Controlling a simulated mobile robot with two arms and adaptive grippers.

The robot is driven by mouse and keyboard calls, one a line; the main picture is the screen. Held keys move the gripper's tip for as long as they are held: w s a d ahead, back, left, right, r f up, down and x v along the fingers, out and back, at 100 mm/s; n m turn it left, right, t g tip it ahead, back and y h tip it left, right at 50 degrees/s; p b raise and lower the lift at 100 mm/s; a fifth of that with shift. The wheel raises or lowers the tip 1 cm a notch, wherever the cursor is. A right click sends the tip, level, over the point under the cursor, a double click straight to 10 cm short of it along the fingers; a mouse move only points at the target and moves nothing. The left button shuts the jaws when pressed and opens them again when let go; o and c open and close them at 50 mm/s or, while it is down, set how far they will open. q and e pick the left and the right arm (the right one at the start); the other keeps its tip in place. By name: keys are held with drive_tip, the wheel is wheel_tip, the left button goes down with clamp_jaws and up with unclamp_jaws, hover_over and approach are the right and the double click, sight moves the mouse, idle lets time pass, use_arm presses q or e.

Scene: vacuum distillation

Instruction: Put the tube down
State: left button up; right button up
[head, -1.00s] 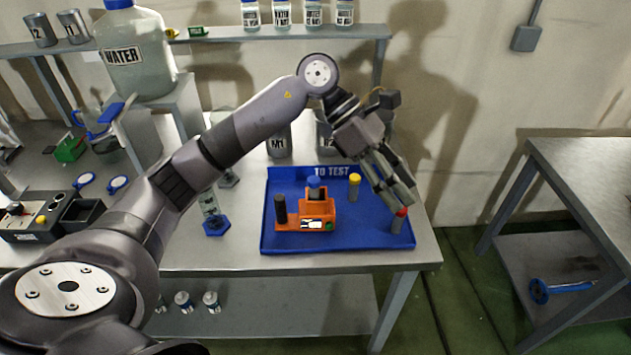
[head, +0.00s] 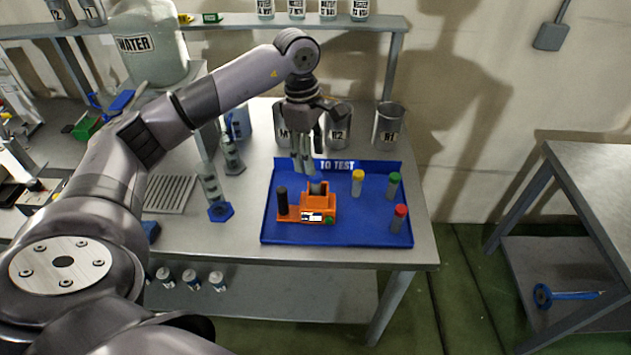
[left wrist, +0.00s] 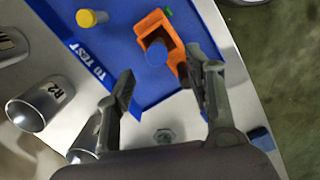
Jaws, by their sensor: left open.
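My left gripper (head: 303,168) is open and empty, pointing down over the back edge of the blue tray (head: 355,235) marked TO TEST. In the left wrist view its fingers (left wrist: 165,100) are spread apart. A green-capped tube (head: 393,186) and a red-capped tube (head: 399,218) stand upright at the tray's right. A yellow-capped tube (head: 358,183) stands near the middle. The orange device (head: 318,212) with a black post (head: 282,201) stands at the left of the tray.
Metal beakers M1 (head: 285,128), R2 (head: 338,130) and R1 (head: 388,125) stand behind the tray. Glassware with a blue base (head: 220,210) is left of it. A large water bottle (head: 150,50) stands at the back left.

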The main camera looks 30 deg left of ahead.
sight(316, 175)
use_arm(q)
drive_tip(key=shift+d+f, duration=0.1)
drive_tip(key=shift+f, duration=0.7)
drive_tip(key=f+p, duration=0.2)
drive_tip(key=f, duration=0.1)
drive_tip(key=f+p, duration=0.1)
drive_tip(key=f, duration=0.1)
drive_tip(key=shift+w+d, duration=0.2)
drive_tip(key=shift+w, duration=0.05)
drive_tip(key=shift+f, duration=0.25)
drive_tip(key=shift+c, duration=0.3)
drive_tip(key=c, duration=0.8)
clamp_jaws()
